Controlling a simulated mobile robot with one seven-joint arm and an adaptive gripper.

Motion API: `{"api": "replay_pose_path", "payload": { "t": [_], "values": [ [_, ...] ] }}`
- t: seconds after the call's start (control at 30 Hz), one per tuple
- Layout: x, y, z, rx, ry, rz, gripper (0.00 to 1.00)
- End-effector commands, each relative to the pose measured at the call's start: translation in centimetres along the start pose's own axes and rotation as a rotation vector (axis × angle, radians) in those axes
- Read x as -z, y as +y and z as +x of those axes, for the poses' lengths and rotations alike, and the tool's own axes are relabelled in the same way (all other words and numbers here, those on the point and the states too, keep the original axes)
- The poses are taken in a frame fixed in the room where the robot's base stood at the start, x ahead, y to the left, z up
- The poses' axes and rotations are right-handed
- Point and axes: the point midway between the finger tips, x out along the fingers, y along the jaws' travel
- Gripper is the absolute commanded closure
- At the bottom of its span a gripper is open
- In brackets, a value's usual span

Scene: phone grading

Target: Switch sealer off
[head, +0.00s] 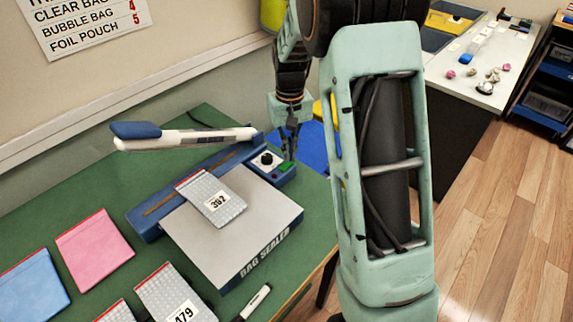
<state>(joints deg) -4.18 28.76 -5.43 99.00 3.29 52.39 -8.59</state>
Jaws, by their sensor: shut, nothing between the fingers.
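The bag sealer (240,238) sits on the green table, with a grey platform and a blue base. Its white lever arm with a blue handle (136,131) is raised. A black knob (266,159) and a green switch (286,167) are on the control box at its right end. Whether the switch is on or off I cannot tell. My gripper (290,155) points down, shut and empty, right above the green switch. I cannot tell whether the fingertips touch it. A bubble bag (213,199) labelled 397 lies on the platform.
Blue (34,288) and pink (93,250) pouches and more bubble bags (172,296) lie at the table's front left. A marker (254,302) lies by the front edge. My arm covers the centre right. A white-topped table (447,79) with small items stands behind.

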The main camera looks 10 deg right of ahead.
Motion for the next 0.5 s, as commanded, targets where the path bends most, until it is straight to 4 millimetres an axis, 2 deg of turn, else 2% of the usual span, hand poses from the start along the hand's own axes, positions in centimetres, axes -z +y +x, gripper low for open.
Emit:
{"api": "replay_pose_path", "payload": {
  "t": [0.5],
  "values": [
    [-0.01,0.01,0.86,0.0,0.0,0.0,1.0]
  ]
}}
